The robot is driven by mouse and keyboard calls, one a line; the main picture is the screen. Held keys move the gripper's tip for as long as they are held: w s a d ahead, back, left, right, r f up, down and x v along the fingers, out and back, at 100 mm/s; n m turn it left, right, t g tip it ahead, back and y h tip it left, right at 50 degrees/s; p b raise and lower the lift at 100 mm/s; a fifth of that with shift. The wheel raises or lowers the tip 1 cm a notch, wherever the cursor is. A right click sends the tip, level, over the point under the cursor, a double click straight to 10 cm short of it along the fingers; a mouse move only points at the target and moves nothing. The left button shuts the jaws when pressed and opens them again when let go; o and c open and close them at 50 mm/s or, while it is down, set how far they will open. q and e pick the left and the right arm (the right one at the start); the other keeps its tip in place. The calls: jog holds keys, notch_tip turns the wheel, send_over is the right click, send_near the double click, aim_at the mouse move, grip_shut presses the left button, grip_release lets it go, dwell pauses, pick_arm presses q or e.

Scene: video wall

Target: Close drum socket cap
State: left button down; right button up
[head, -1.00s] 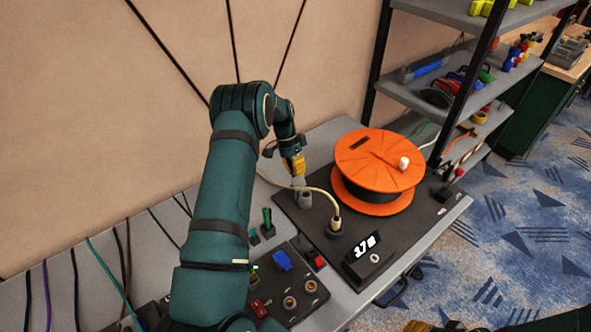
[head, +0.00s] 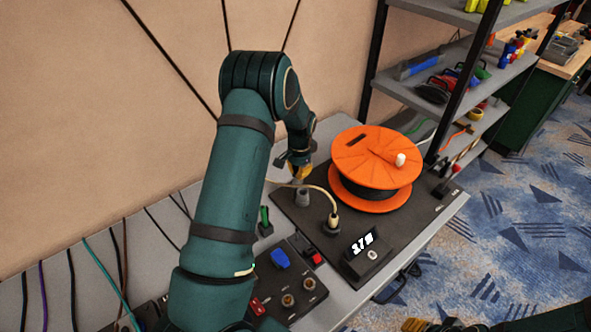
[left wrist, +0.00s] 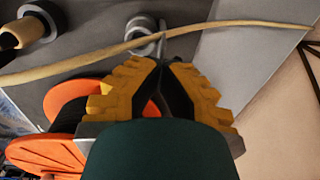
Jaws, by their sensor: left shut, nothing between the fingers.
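The orange drum (head: 378,155) lies flat on a dark board (head: 290,215) on the grey bench. A short grey cylindrical socket (head: 302,197) stands on the board, left of the drum. It shows as a round grey piece in the left wrist view (left wrist: 141,27); I cannot tell whether its cap is open or shut. My left gripper (head: 300,178) is just above and behind it in the head view. In the left wrist view its yellow fingers (left wrist: 162,62) are shut and empty, close to the socket. Part of my right gripper (head: 430,325) shows at the bottom edge.
A cream cable (head: 318,190) runs from a plug (head: 333,222) past the socket, near my left fingers. A display box (head: 366,255) and a switch panel (head: 285,280) stand in front. Shelves (head: 440,95) rise at the back right. A wall closes the back.

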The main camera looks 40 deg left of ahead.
pick_arm(q)
jog(key=shift+s+d+f+t+y, duration=0.15)
jog(key=shift+d+y, duration=0.15)
jog(key=shift+y, duration=0.2)
jog(key=shift+s+d+t+y, duration=0.15)
jog(key=shift+d+y, duration=0.15)
jog(key=shift+y, duration=0.2)
jog(key=c, duration=1.2)
grip_release()
jog(key=shift+w, duration=0.1)
jog(key=v, duration=1.2)
jog(key=shift+d, duration=0.1)
